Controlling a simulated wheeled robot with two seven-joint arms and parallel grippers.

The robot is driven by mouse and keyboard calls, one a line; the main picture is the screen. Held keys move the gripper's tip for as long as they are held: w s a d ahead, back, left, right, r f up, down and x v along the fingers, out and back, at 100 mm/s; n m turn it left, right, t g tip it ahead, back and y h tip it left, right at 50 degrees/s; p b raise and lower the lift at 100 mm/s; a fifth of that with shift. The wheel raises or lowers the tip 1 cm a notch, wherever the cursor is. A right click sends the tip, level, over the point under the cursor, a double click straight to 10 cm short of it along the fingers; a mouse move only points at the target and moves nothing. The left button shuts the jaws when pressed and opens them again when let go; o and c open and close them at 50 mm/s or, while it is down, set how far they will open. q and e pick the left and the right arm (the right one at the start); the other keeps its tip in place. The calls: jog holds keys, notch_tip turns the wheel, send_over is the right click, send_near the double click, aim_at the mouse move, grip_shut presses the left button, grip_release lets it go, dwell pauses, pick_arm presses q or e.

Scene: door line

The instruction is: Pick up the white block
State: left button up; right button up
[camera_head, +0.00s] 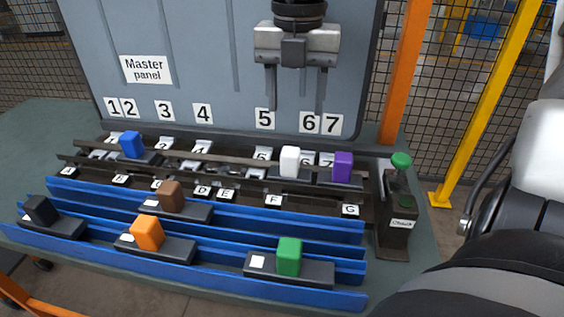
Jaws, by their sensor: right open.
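The white block (290,161) stands upright on a dark carrier in the back rail row, between the purple block (343,166) and the blue block (131,144), close to the purple one. My right gripper (296,109) hangs in from the top, fingers pointing down. It is open and empty, with its fingertips apart and above the white block in the picture. No contact with the block shows. The block's base is partly hidden by the rail in front. My left gripper is not in view.
Brown (171,196), black (40,211), orange (147,232) and green (289,256) blocks stand on carriers between the blue rails (210,271) in front. The grey master panel (215,75) rises behind. A switch box with a green button (401,161) stands at right.

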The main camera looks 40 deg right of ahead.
aim_at(290, 151)
notch_tip(290, 151, down, 6)
jog(key=shift+w+a+f, duration=0.1)
jog(key=shift+a+f, duration=0.1)
jog(key=shift+f, duration=1.2)
jog(key=shift+a+f, duration=0.15)
jog(key=shift+f, duration=1.2)
grip_shut()
